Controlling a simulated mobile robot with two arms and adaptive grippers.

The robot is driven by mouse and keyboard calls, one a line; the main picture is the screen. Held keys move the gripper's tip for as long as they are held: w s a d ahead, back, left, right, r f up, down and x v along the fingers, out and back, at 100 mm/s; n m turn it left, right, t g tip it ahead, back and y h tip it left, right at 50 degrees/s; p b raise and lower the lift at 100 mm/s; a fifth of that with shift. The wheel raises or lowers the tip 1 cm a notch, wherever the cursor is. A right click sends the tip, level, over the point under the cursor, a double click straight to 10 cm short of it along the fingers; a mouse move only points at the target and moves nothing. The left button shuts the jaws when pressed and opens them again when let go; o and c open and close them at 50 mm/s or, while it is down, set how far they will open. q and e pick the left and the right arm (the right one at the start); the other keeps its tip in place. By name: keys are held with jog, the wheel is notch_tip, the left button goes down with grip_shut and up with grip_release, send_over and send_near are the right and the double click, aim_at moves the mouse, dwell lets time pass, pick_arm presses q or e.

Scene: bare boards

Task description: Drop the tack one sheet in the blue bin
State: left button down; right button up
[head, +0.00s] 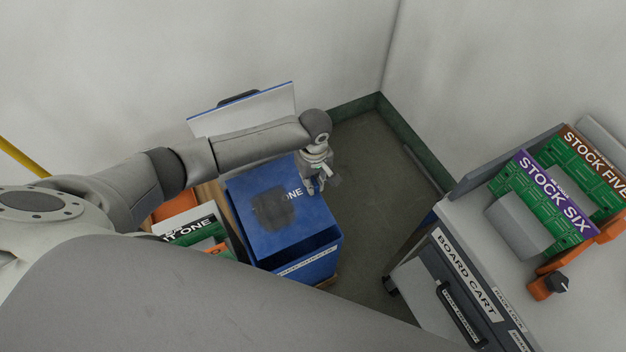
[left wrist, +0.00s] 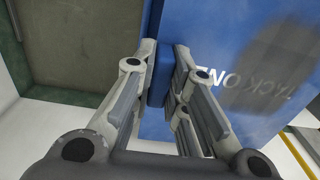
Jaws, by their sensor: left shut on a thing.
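The tack one sheet (head: 305,218) is a flat blue panel with white lettering and a dark shadow patch, over the blue bin (head: 318,264). In the left wrist view the sheet (left wrist: 222,40) fills the right side, its lettering upside down. My left gripper (head: 316,186) is shut on the sheet's edge at the back right; the fingers (left wrist: 162,70) have a blue edge piece between them. The bin's labelled front wall and a dark strip of its opening show below the sheet; the rest is hidden. My right gripper is not in view.
A container with a "...T ONE" board (head: 190,230) stands left of the bin. A white panel with a blue edge (head: 245,110) stands behind. The board cart (head: 455,280) is at right, with stock five (head: 598,160) and stock six (head: 555,190) boards. Floor (head: 380,190) between is clear.

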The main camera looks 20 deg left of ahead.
pick_arm(q)
jog(key=shift+r+p, duration=0.1)
jog(key=shift+p, duration=0.4)
jog(key=shift+f+b, duration=2)
jog(key=shift+f, duration=2.6)
jog(key=c, duration=1.4)
grip_release()
jog(key=shift+r, duration=0.1)
jog(key=shift+o, duration=0.2)
